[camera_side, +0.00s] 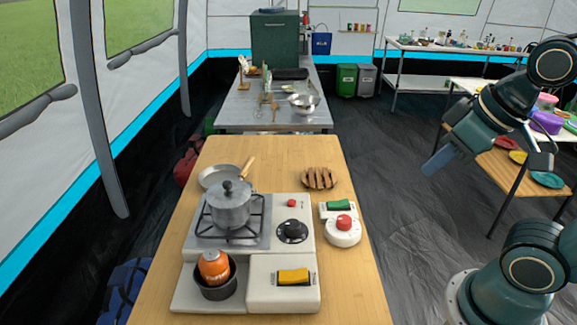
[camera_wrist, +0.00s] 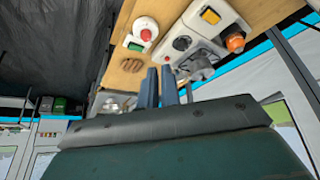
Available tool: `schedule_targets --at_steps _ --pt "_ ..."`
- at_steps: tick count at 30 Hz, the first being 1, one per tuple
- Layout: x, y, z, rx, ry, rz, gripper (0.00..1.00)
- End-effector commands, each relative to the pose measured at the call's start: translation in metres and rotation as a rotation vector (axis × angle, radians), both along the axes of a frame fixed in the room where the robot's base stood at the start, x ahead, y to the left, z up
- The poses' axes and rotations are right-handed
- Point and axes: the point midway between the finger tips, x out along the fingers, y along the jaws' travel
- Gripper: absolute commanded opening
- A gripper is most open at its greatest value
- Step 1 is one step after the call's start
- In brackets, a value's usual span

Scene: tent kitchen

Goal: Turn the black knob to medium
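The black knob (camera_side: 292,231) sits on a round dial on the white stove unit (camera_side: 307,247), right of the burner with the lidded grey pot (camera_side: 229,205). It also shows in the wrist view (camera_wrist: 182,43), beyond my fingertips. Its pointer direction is too small to read. My gripper (camera_side: 433,167) is raised off the right side of the table, well apart from the knob. In the wrist view, my two blue fingers (camera_wrist: 160,68) stand close together with a narrow gap and nothing between them.
A white unit with a red button (camera_side: 343,222) and a green switch (camera_side: 311,204) stand just right of the stove. A yellow switch (camera_side: 293,276) and an orange canister in a black bowl (camera_side: 215,268) are in front. A pan (camera_side: 213,178) and slatted wooden trivet (camera_side: 319,178) lie behind.

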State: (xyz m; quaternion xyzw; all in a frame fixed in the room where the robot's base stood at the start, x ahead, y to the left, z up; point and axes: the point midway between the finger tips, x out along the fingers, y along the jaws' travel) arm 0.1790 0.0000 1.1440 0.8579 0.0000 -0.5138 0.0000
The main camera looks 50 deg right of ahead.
Motion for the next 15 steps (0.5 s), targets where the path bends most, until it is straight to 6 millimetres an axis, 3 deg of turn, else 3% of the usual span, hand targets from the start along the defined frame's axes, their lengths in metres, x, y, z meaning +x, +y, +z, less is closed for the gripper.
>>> schedule_targets --at_steps 1,8,15 --pt "0.0 0.0 0.0 0.0 0.0 -0.001 0.16" --pt "0.009 0.001 0.002 0.027 0.019 -0.044 0.59" --pt "0.039 0.006 0.005 0.107 0.077 -0.194 0.59"
